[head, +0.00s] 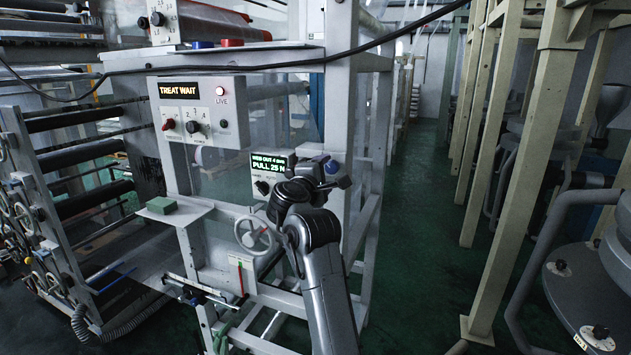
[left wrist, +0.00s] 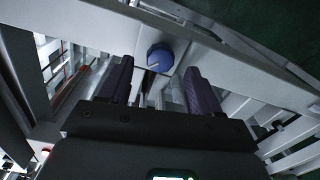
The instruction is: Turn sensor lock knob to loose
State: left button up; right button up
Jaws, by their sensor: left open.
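A round blue knob (left wrist: 160,57) with a pale pointer line sits on a grey frame beam. It also shows in the head view (head: 332,167), just right of the green-lettered display panel; no lock label is readable beside it. My left gripper (left wrist: 158,85) is open, with its two dark ridged fingers on either side of the knob in the left wrist view. The knob appears beyond the fingertips; I cannot tell whether they touch it. In the head view my left gripper (head: 338,182) is at the knob, small and partly hidden by its own arm. My right gripper is not in view.
The display panel (head: 273,172) reads "PULL 25 N" and stands close to my left gripper. A grey handwheel (head: 256,235) is below it. The "TREAT WAIT" panel (head: 203,112) is up to the left. Grey frame beams surround the knob. The green aisle floor (head: 410,230) at right is clear.

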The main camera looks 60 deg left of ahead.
pick_arm(q)
jog(key=p+v, duration=0.2)
jog(key=v, duration=0.5)
jog(key=shift+s+d, duration=0.1)
jog(key=shift+d, duration=0.05)
